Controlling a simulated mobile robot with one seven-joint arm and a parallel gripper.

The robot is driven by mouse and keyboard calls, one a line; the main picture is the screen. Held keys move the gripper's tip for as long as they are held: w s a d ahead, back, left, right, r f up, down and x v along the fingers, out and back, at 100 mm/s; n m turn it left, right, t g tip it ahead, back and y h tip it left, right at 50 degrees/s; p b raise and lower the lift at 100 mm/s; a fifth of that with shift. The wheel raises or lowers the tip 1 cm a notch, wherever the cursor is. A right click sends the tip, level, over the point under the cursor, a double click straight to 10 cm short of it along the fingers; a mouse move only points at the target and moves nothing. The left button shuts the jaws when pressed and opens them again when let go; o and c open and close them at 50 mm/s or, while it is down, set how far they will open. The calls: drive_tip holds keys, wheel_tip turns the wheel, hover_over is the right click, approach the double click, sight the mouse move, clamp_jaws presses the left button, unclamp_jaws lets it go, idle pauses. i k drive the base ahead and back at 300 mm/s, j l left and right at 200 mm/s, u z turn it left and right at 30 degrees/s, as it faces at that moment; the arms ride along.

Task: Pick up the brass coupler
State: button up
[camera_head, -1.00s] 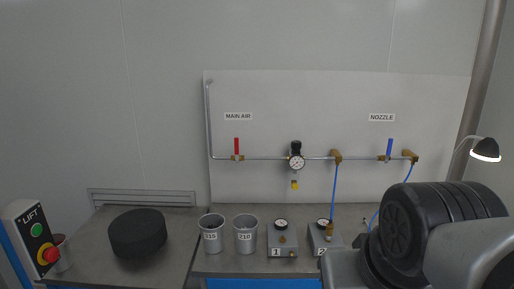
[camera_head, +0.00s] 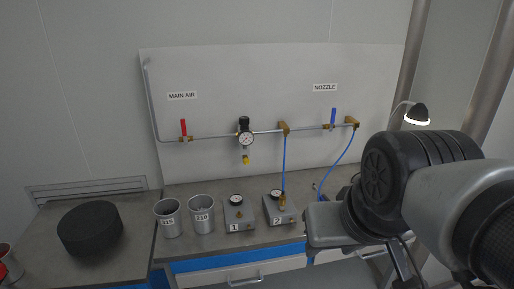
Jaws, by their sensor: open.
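A small brass coupler (camera_head: 282,203) stands upright on the grey box labelled 2 (camera_head: 270,214), at the lower end of a blue hose (camera_head: 284,165). It is small in the head view, and its exact seating on the box cannot be told. My arm fills the right side of the head view, to the right of box 2. No part of my arm is seen touching the coupler.
Box 1 (camera_head: 236,218) and two metal cups (camera_head: 168,226) (camera_head: 202,222) stand left of box 2. A black round block (camera_head: 90,230) lies further left. A second blue hose (camera_head: 338,163) hangs near my arm. A lamp (camera_head: 417,114) stands at the right.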

sight(282, 201)
drive_tip(key=k+j+u, duration=0.3)
drive_tip(key=i+l+z, duration=0.1)
drive_tip(key=i+l, duration=0.85)
drive_tip(key=j+u, duration=0.1)
drive_tip(key=i+j, duration=0.05)
